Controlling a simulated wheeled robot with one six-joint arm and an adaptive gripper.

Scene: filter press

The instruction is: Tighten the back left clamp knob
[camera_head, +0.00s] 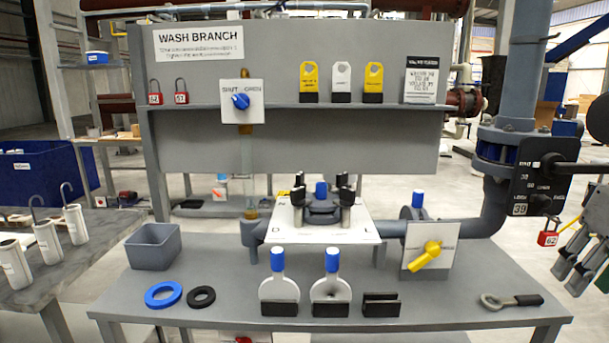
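The clamp (322,210) is a dark round body on a white plate in the middle of the bench. Black knobs stand upright around it. The back left knob (299,180) shows just behind the front left knob (298,197), which partly hides it. How tight it sits cannot be told from here. The back right knob (342,180) and front right knob (347,196) stand on the other side. A blue-topped part (321,188) rises between them. My gripper (569,279) is at the far right edge, well apart from the clamp, its fingertips apart and empty.
A yellow-handled valve (425,256) stands right of the clamp. Blue-topped paddles (278,285), rings (163,295), a grey bin (153,246) and a wrench (511,301) are on the bench. A sign panel (290,140) rises behind. A red padlock (548,238) hangs near my gripper.

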